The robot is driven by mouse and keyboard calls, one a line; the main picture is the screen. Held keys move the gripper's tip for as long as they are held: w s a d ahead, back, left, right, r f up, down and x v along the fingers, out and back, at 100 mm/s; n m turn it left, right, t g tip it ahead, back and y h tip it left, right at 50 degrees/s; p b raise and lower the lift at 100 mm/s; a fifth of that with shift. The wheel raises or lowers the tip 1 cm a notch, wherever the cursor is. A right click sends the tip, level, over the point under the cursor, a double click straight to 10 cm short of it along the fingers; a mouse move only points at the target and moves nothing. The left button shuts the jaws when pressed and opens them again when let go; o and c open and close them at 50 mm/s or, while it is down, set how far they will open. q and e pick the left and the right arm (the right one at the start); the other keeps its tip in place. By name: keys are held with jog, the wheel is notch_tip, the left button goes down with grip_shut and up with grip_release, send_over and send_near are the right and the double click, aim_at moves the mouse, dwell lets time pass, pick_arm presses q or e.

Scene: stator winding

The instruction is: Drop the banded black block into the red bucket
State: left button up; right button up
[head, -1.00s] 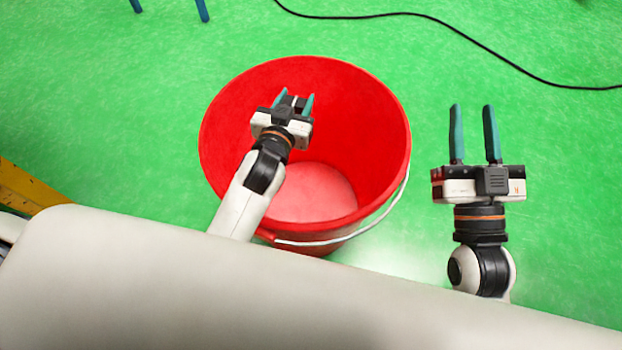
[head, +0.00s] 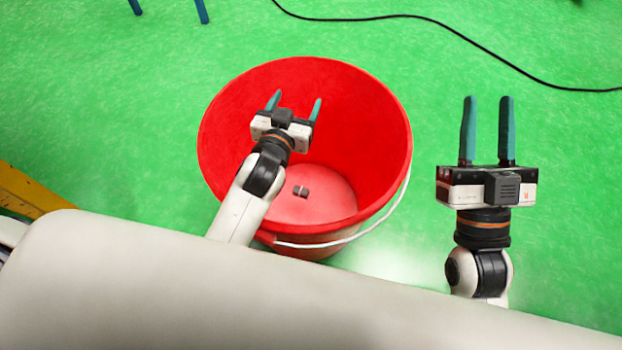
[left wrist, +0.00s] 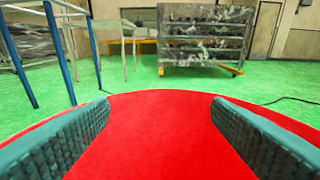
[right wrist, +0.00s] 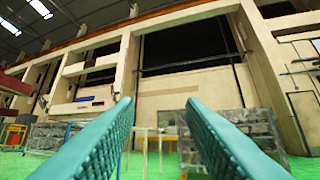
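The red bucket (head: 385,145) stands on the green floor in the middle of the head view, its wire handle hanging at the right side. The small banded black block (head: 301,191) lies on the bucket's bottom. My left gripper (head: 293,107) is over the bucket's opening, open and empty. In the left wrist view its two teal fingers (left wrist: 160,125) are wide apart with the red bucket wall (left wrist: 160,140) beyond them. My right gripper (head: 488,102) is to the right of the bucket, open and empty. Its parted fingers also show in the right wrist view (right wrist: 160,115).
A black cable (head: 460,35) lies on the floor behind the bucket. Blue legs (head: 168,10) stand at the top left, and a yellow beam (head: 30,190) is at the left edge. The left wrist view shows a grey rack (left wrist: 203,38) farther off. Floor right of the bucket is clear.

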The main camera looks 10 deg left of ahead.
pick_arm(q)
jog(key=shift+s, duration=0.1)
jog(key=s+r+p, duration=0.1)
jog(key=s+p, duration=0.1)
jog(key=s, duration=0.9)
jog(key=shift+s+a+r, duration=0.2)
jog(key=shift+s+r, duration=0.15)
jog(key=shift+r, duration=0.05)
pick_arm(e)
notch_tip(320, 180, down, 8)
jog(key=w+g+h, duration=0.2)
jog(key=g, duration=0.4)
jog(key=shift+w+d, duration=0.3)
jog(key=shift+w, duration=0.05)
pick_arm(q)
jog(key=shift+s, duration=0.1)
pick_arm(e)
jog(key=shift+s, duration=0.1)
